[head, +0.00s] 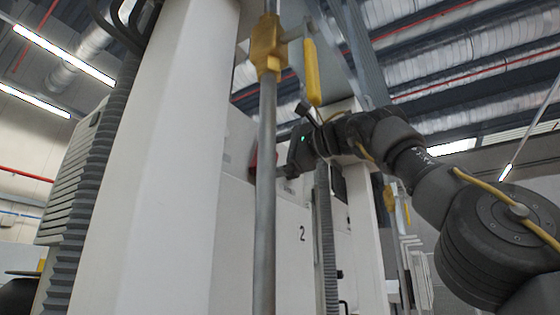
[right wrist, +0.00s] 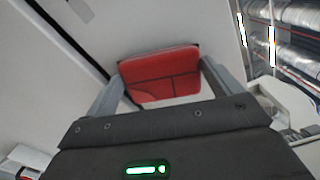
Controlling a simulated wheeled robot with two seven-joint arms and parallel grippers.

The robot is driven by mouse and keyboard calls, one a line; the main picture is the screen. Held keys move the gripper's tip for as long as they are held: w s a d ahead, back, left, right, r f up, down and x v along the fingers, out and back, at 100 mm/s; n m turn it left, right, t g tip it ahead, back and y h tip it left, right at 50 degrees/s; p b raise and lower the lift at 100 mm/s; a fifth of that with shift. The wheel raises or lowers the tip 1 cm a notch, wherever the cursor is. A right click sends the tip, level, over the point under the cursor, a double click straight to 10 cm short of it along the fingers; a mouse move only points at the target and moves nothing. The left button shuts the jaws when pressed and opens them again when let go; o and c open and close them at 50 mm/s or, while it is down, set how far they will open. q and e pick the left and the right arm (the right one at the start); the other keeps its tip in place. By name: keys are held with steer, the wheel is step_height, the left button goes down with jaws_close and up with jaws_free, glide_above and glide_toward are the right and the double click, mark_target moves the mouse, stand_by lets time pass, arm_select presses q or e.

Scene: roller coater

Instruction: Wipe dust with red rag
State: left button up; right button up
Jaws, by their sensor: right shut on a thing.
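The red rag (right wrist: 160,75) is a flat red pad with dark seam lines, held between the two grey fingers of my right gripper (right wrist: 163,84). It lies close to a white panel (right wrist: 195,22); I cannot tell whether it touches. In the head view a small part of the rag (head: 253,161) shows beside a grey pipe, and my right gripper (head: 280,170) is at the white machine front (head: 285,230), partly behind that pipe. No dust can be made out. My left gripper is not in view.
The vertical grey pipe (head: 265,200) with a yellow valve (head: 267,45) and yellow handle (head: 312,72) stands in front of the machine. A wide white column (head: 165,160) rises left of it. Ribbed dark hoses (head: 85,200) run down beside the column.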

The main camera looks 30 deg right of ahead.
steer(key=shift+s+a, duration=0.3)
steer(key=shift+a, duration=0.2)
steer(key=shift+s+a, duration=0.25)
steer(key=shift+a, duration=0.25)
steer(key=shift+s+a+f+b, duration=0.1)
steer(key=shift+s+a+b, duration=0.1)
steer(key=shift+a+b, duration=0.2)
steer(key=shift+s+a, duration=0.5)
steer(key=shift+a, duration=0.3)
steer(key=r+p, duration=0.2)
steer(key=shift+d+r, duration=0.2)
steer(key=shift+r, duration=0.1)
steer(key=shift+a+r+p, duration=0.1)
steer(key=shift+r+p, duration=0.25)
steer(key=shift+p, duration=0.05)
